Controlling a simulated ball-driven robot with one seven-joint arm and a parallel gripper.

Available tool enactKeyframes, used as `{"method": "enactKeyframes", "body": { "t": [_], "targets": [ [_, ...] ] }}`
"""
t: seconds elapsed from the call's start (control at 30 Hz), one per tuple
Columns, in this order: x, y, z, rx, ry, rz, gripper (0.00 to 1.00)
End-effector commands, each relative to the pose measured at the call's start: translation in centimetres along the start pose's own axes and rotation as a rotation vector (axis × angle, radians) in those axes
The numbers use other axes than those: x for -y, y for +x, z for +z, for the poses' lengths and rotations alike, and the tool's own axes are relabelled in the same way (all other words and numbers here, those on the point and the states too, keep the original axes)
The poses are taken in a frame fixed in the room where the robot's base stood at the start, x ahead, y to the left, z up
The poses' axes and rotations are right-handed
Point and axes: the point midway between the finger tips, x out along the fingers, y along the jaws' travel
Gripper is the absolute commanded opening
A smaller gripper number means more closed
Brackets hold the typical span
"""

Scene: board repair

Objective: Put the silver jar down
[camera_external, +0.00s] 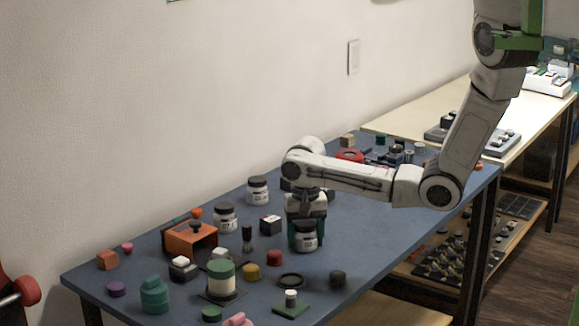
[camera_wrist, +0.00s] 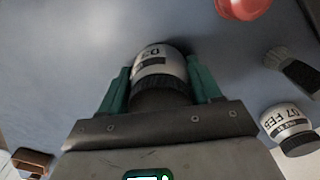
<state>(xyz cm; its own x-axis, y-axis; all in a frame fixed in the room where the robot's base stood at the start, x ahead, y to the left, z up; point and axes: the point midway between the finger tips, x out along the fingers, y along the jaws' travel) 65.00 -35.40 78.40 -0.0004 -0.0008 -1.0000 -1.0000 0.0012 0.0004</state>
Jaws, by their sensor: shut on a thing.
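My gripper (camera_external: 305,232) points down over the blue table and is shut on a silver-white jar (camera_external: 307,242) with a dark lid and a dark label. In the wrist view my gripper (camera_wrist: 160,80) shows its two green fingers on either side of the jar (camera_wrist: 158,62), whose label reads upside down. The jar looks upright. It is at or very near the table top (camera_external: 370,225); I cannot tell whether its base touches. The fingers hide part of its sides.
Two similar jars stand behind to the left, one nearer (camera_external: 225,218) and one farther (camera_external: 257,190). A red piece (camera_external: 274,257), a black ring (camera_external: 291,280) and a dark block (camera_external: 338,278) lie near the held jar. The table right of my gripper is clear.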

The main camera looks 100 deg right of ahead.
Motion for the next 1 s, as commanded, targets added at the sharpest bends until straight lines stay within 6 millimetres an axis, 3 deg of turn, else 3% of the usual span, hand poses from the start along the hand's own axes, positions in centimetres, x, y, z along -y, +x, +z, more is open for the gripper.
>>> {"method": "enactKeyframes", "body": {
  "t": [0.03,0.07,0.3,0.67,1.0],
  "targets": [
    [0.0,0.2,0.0,0.001,0.0,0.001,0.28],
    [0.0,0.2,0.0,0.001,0.0,0.001,0.65],
    [0.0,0.2,0.0,0.001,0.0,0.001,0.88],
    [0.1,-0.5,0.0,-0.001,-0.001,-0.001,0.89],
    [0.2,-6.8,0.0,-0.002,-0.003,-0.004,0.89]
  ]
}}
